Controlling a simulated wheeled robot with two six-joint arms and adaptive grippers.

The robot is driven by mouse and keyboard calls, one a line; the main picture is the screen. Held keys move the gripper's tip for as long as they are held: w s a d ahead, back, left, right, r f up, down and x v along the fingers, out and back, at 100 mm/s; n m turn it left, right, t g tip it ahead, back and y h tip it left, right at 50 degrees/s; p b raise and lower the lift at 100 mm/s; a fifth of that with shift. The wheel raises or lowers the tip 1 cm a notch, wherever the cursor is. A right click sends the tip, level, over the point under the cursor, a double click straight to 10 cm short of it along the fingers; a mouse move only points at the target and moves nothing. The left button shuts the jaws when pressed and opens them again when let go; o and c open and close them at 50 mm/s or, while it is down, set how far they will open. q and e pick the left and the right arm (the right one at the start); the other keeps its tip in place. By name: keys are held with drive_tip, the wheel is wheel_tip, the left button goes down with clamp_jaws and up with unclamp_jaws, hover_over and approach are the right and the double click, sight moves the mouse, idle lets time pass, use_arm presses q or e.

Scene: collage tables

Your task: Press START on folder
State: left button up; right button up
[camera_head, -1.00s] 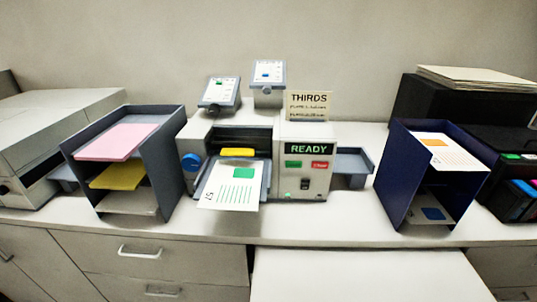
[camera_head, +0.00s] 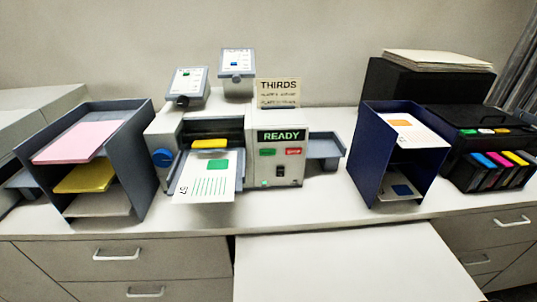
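The folder (camera_head: 297,172) is a white and grey machine in the middle of the counter. Its display (camera_head: 282,136) reads READY. Below the display are a green button (camera_head: 267,152) and a red button (camera_head: 293,151); their lettering is too small to read surely. A printed sheet (camera_head: 205,178) with a green square lies on the feed tray at the machine's left, under a yellow part (camera_head: 209,144). A dark switch (camera_head: 280,171) sits below the buttons. Neither of my grippers shows in the head view.
A THIRDS sign (camera_head: 278,92) stands on the folder. A grey paper rack (camera_head: 146,140) is to its left and a navy rack (camera_head: 366,150) to its right. A black printer (camera_head: 470,135) is farther right. The counter front (camera_head: 310,212) is clear.

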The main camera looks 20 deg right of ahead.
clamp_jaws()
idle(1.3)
